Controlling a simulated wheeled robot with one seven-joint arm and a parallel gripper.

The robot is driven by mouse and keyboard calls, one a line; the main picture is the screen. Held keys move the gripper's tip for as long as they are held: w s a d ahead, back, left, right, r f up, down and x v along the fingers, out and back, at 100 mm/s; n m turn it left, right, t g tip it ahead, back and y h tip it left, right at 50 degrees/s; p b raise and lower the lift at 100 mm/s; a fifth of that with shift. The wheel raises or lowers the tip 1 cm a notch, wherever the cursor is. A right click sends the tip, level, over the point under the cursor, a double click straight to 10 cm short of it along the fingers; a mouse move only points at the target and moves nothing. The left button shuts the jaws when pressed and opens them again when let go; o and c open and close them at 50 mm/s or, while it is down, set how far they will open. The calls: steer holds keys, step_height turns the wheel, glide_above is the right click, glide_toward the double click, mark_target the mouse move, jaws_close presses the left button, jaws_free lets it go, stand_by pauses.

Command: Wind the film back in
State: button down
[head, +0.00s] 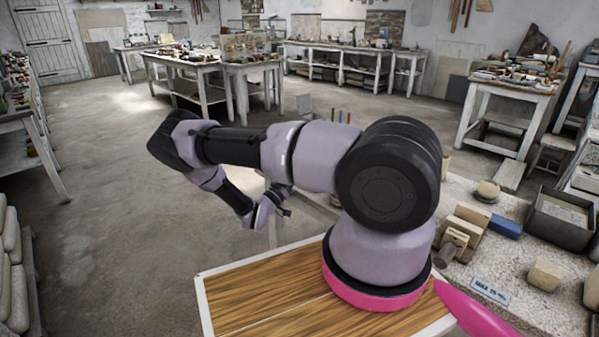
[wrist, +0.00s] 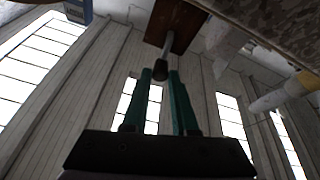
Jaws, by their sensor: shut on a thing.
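In the wrist view, my gripper (wrist: 163,76) has its two green fingers close together on a dark rounded knob (wrist: 153,110). A pale metal rod (wrist: 167,46) runs from the knob end up to a reddish-brown block (wrist: 178,22) at the top. In the head view, my gripper (head: 284,211) is small and dark, low beyond the wooden board of my base, and what it holds cannot be made out there. No film can be told apart in either view.
A speckled bench top (head: 515,235) at right carries wooden blocks (head: 470,220), a blue block (head: 505,227) and a grey open box (head: 562,215). In the wrist view, a speckled surface (wrist: 270,30) and a blurred pale cylinder (wrist: 288,95) lie at right. Open floor (head: 120,200) lies left.

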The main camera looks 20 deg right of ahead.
steer(key=shift+f, duration=0.15)
steer(key=c, duration=1)
jaws_free()
steer(key=shift+a, duration=0.1)
steer(key=v, duration=1)
steer(key=shift+s+a+f, duration=0.1)
steer(key=shift+s+a, duration=0.1)
steer(key=shift+a, duration=0.05)
